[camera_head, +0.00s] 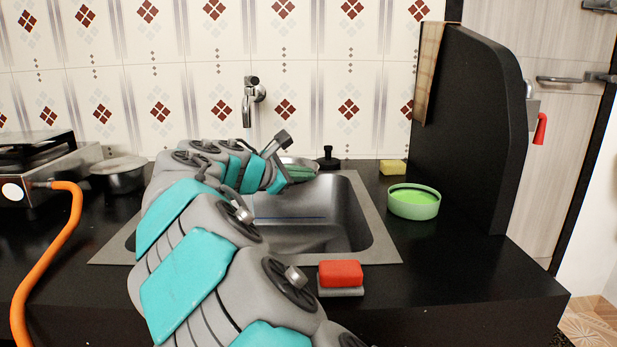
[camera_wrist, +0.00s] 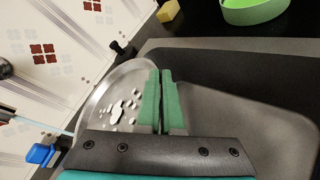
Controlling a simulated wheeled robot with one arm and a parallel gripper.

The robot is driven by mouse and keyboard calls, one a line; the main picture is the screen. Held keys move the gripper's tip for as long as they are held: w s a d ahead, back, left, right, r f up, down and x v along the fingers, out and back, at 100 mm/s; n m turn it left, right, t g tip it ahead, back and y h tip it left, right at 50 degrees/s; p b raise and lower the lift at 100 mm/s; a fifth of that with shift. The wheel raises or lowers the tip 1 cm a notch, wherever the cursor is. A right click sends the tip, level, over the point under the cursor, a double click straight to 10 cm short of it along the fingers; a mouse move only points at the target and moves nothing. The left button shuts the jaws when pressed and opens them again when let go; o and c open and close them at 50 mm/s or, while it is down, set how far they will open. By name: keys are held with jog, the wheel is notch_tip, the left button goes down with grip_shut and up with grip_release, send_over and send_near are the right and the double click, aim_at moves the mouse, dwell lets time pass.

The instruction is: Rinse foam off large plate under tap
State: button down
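The large plate (camera_wrist: 98,112) is metallic and shows at the left of the wrist view, with several white foam patches on its face. In the head view part of it (camera_head: 299,161) shows at the back of the sink, mostly behind my arm. My gripper (camera_wrist: 161,75) has its green fingers almost together at the plate's right rim, and looks shut on it. The tap (camera_head: 250,100) is on the tiled wall above the sink. In the wrist view a thin pale blue streak (camera_wrist: 45,125), which looks like water, runs toward the plate's left edge; foam lies right of it.
The steel sink (camera_head: 375,225) is set in a black counter. A red sponge (camera_head: 340,273) is at its front edge. A green bowl (camera_head: 414,203) and a yellow sponge (camera_head: 393,167) are to the right, beside a tall black panel (camera_head: 480,125). A pot (camera_head: 118,175) and stove stand left.

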jog(key=shift+w+a+f, duration=0.15)
jog(key=shift+w+a, duration=0.1)
jog(key=shift+w, duration=0.5)
jog(key=shift+w+a+f, duration=0.1)
jog(key=shift+w+a, duration=0.15)
jog(key=shift+w, duration=0.5)
jog(key=shift+w+a+r+p, duration=0.15)
jog(key=shift+w+p, duration=0.15)
jog(key=shift+p, duration=0.1)
jog(key=shift+w+a+f+p, duration=0.15)
jog(key=shift+w+a+p, duration=0.05)
jog(key=shift+w+p, duration=0.25)
jog(key=shift+w+a+f+p, duration=0.15)
jog(key=shift+w+p, duration=0.15)
jog(key=shift+w, duration=0.25)
jog(key=shift+w+a+f+p, duration=0.15)
jog(key=shift+w+a+p, duration=0.05)
jog(key=shift+w+p, duration=0.25)
jog(key=shift+w+d, duration=0.1)
jog(key=shift+d, duration=0.1)
jog(key=shift+w+d, duration=0.15)
jog(key=shift+d, duration=0.3)
jog(key=s+d, duration=0.2)
jog(key=s, duration=0.5)
jog(key=shift+s+d+b, duration=0.3)
jog(key=shift+b, duration=0.15)
